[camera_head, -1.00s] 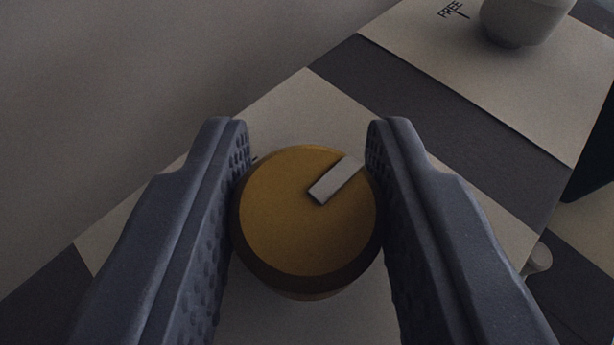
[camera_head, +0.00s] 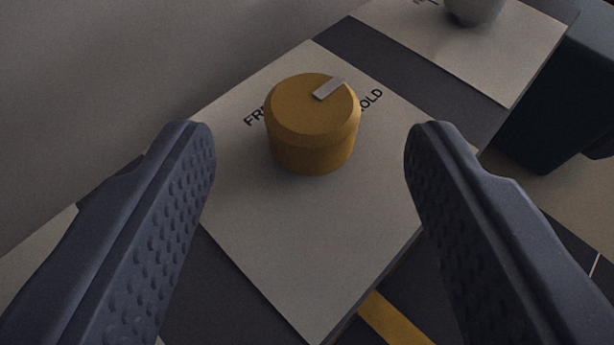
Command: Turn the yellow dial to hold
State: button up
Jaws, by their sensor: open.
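The yellow dial (camera_head: 312,125) is a short round knob standing on a pale plate (camera_head: 300,240). A light grey pointer bar (camera_head: 329,89) on its top points up and to the right, toward the partly covered word HOLD (camera_head: 371,100). The start of the word FREE (camera_head: 254,116) shows at the dial's left; the rest is hidden behind the dial. My gripper (camera_head: 309,140) is open and empty. Its two dark ridged fingers are wide apart, to the left and right in front of the dial, and touch nothing.
A second pale plate (camera_head: 450,60) with a grey knob (camera_head: 474,10) lies at the upper right, cut by the frame. A dark block (camera_head: 555,105) stands at the right. A yellow strip (camera_head: 392,318) shows below the plate.

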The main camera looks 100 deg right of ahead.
jog(key=b+v, duration=0.1)
jog(key=v, duration=0.7)
jog(key=shift+a, duration=0.35)
jog(key=shift+r, duration=0.1)
